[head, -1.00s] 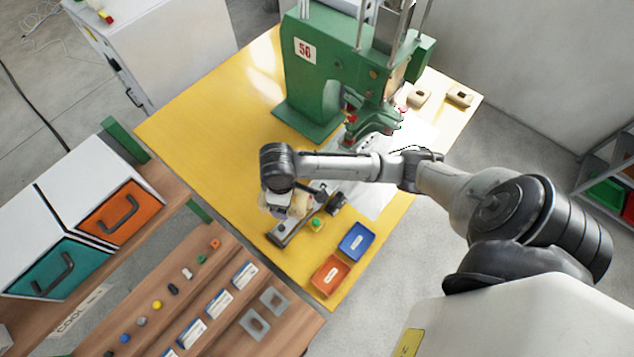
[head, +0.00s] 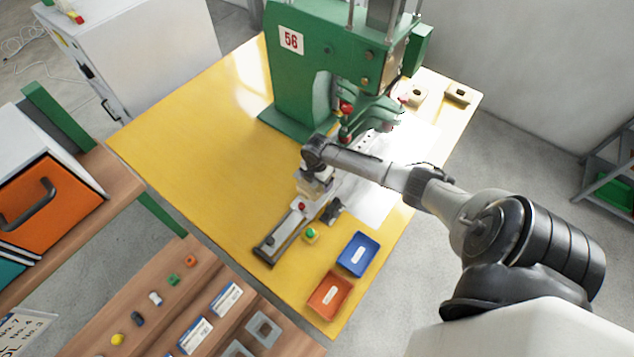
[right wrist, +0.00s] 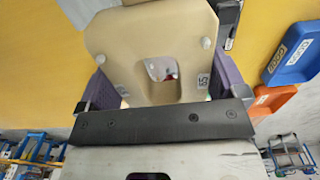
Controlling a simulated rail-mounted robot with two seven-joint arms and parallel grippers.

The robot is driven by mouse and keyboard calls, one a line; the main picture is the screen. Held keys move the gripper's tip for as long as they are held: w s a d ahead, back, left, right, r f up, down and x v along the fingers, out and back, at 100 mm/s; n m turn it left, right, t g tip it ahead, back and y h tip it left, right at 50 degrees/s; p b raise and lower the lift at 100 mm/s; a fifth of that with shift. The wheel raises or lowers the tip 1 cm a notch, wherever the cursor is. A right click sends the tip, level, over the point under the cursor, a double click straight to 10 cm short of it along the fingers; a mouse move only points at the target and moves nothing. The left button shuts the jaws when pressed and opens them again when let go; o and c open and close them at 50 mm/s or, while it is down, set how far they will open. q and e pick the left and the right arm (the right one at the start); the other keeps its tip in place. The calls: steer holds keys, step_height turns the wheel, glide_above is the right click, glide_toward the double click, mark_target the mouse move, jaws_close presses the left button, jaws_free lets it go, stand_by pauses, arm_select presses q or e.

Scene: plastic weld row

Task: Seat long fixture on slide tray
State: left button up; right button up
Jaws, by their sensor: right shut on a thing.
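My right gripper (head: 315,178) is shut on a beige fixture (head: 318,188), over the yellow table near the press. In the right wrist view the fixture (right wrist: 120,40) is a broad beige block with an opening, pale round studs and a small code label. The purple pads of my right gripper (right wrist: 166,82) press on its two sides. The slide tray (head: 278,238) looks like a narrow grey and dark rail, running from the table's front edge up toward the press. The fixture is at its upper end; whether they touch is hidden. My left gripper is not in view.
The green press (head: 300,85) stands behind the gripper. A green button (head: 310,235), a blue bin (head: 357,254) and an orange bin (head: 329,296) sit right of the tray. Two beige blocks (head: 417,94) lie at the far right. The table's left part is clear.

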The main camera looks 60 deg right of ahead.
steer(key=shift+d+f, duration=0.15)
steer(key=shift+f, duration=0.1)
step_height(320, 180, down, 3)
steer(key=b, duration=0.3)
steer(key=shift+b, duration=0.35)
steer(key=shift+d+f+b, duration=0.1)
steer(key=shift+f+b, duration=0.45)
steer(key=shift+b, duration=0.05)
steer(key=c, duration=0.3)
steer(key=shift+f, duration=0.15)
steer(key=shift+c, duration=0.6)
steer(key=shift+f, duration=0.25)
steer(key=shift+d, duration=0.1)
